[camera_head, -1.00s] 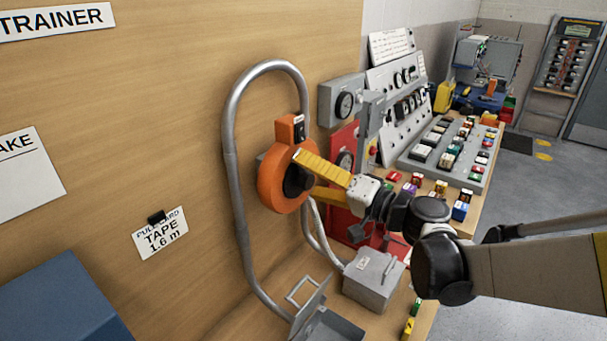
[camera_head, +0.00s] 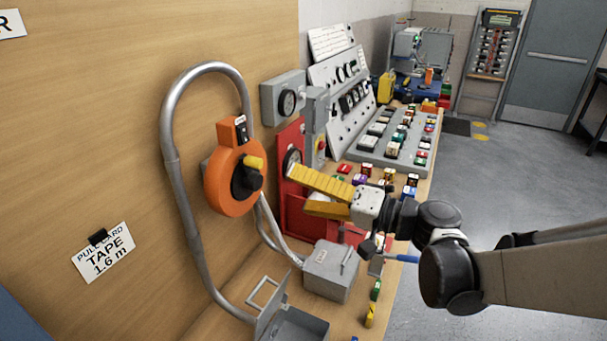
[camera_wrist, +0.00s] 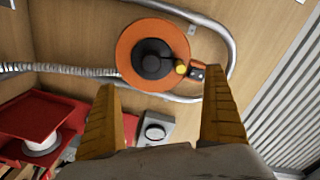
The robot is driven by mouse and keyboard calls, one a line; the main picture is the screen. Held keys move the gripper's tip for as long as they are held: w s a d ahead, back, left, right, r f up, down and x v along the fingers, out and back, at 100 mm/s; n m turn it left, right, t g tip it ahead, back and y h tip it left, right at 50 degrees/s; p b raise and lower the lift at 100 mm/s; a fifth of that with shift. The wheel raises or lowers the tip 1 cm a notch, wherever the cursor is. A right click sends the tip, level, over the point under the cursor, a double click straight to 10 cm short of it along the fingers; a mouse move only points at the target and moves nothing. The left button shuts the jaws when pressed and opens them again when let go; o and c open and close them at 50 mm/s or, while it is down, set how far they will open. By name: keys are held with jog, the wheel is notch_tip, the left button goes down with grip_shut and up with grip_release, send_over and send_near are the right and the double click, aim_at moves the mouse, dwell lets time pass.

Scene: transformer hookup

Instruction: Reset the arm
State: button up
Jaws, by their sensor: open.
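My gripper (camera_head: 300,192) has two yellow ribbed fingers. It is open and empty, in the air to the right of the orange reel (camera_head: 232,178). The reel is mounted on the wooden panel, with a black hub and a small yellow knob. In the wrist view the fingers of my gripper (camera_wrist: 160,118) stand wide apart, with the orange reel (camera_wrist: 128,50) beyond them and nothing between the tips touching it. My arm comes in from the right of the head view.
A grey metal conduit (camera_head: 170,165) loops around the reel. A grey box (camera_head: 330,270) and an open grey box (camera_head: 295,325) sit on the bench below. A red panel (camera_head: 290,180) and a sloped control console (camera_head: 395,145) stand behind. Open floor (camera_head: 505,200) lies to the right.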

jog(key=s+d+f+h+b, duration=0.2)
jog(key=s+d+f+h, duration=0.6)
jog(key=s+f+h, duration=0.1)
jog(key=s+d+f+h, duration=0.2)
jog(key=s+d+h, duration=0.1)
jog(key=d, duration=0.4)
jog(key=s+d+f+m+h, duration=0.1)
jog(key=s+d+h, duration=0.3)
jog(key=d, duration=0.4)
jog(key=shift+s+f+b, duration=0.25)
jog(key=shift+f+b, duration=0.1)
jog(key=shift+f, duration=0.3)
jog(key=c, duration=0.9)
jog(key=n+y+p, duration=0.5)
jog(key=n+y, duration=0.8)
jog(key=y, duration=0.3)
send_near(258, 181)
jog(key=b+x, duration=0.1)
jog(key=x, duration=1)
jog(key=shift+w+a+f, duration=0.1)
